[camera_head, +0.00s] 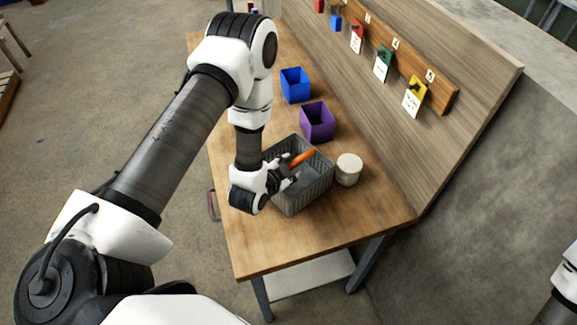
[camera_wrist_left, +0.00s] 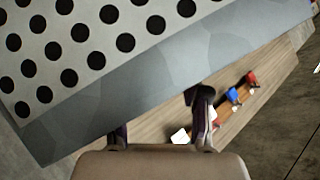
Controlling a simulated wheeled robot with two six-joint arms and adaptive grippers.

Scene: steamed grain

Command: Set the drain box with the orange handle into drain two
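An orange handle (camera_head: 302,157) shows inside a grey slotted crate (camera_head: 306,197) at the near end of the wooden table. The body of the box under this handle is mostly hidden by the crate walls and my gripper. My left gripper (camera_head: 288,169) reaches in over the crate's left side, its fingers close to the handle. In the left wrist view its fingers (camera_wrist_left: 161,122) stand apart, with nothing clearly held between them. A grey piece with a pale, black-holed face (camera_wrist_left: 95,62) fills the upper left there; I cannot tell what it is. No drain marked two is recognisable. My right gripper is out of view.
A purple box (camera_head: 317,121) and a blue box (camera_head: 295,85) stand behind the crate. A white cylinder (camera_head: 349,169) stands close to its right. A slanted wooden board (camera_head: 455,75) with numbered hanging cards borders the table's right side. The table's near corner is clear.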

